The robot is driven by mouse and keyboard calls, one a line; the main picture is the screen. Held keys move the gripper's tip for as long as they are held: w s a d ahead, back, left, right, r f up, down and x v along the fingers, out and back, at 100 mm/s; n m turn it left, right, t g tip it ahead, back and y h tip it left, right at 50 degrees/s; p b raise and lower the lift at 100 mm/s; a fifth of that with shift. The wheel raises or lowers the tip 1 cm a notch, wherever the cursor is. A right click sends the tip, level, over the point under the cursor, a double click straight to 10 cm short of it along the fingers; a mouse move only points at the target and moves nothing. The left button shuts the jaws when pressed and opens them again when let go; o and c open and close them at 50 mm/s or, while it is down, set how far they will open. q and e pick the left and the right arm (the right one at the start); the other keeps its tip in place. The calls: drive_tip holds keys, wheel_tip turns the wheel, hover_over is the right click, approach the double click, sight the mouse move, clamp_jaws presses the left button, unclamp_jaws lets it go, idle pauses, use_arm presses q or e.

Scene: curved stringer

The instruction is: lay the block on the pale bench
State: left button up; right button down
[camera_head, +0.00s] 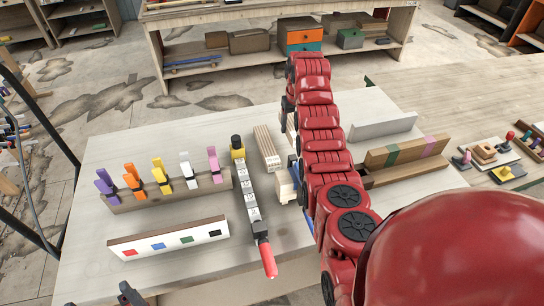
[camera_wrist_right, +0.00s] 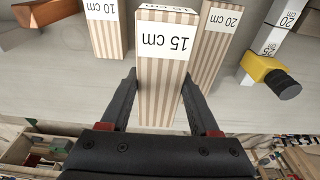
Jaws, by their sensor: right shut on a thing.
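The block, a long striped wooden piece with a white "15 cm" label (camera_wrist_right: 166,42), fills the middle of the right wrist view. My right gripper (camera_wrist_right: 160,76) is shut on it, one dark finger on each side. In the head view my red right arm reaches across the pale bench (camera_head: 110,150) and hides most of the gripper and block. I cannot tell whether the block touches the bench. Similar blocks labelled "10 cm" (camera_wrist_right: 106,32) and "20 cm" (camera_wrist_right: 218,42) lie on either side of it. My left gripper is not in view.
A clamp bar with a red handle (camera_head: 267,258) lies on the bench's middle. To its left are a rack of coloured clamps (camera_head: 165,192) and a white board with coloured squares (camera_head: 168,238). Wooden boxes (camera_head: 405,160) stand right of my arm. The bench's far left is bare.

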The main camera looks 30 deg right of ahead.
drive_tip(key=p, duration=0.3)
hover_over(291, 150)
drive_tip(key=s, duration=0.1)
wheel_tip(291, 150, down, 5)
drive_tip(key=shift+a+r, duration=0.1)
drive_tip(key=f, duration=0.3)
drive_tip(key=shift+w+f, duration=0.1)
drive_tip(key=shift+w, duration=0.15)
drive_tip(key=shift+s+f, duration=0.1)
drive_tip(key=shift+f, duration=0.25)
drive_tip(key=shift+f, duration=0.15)
drive_tip(key=shift+c, duration=0.6)
unclamp_jaws()
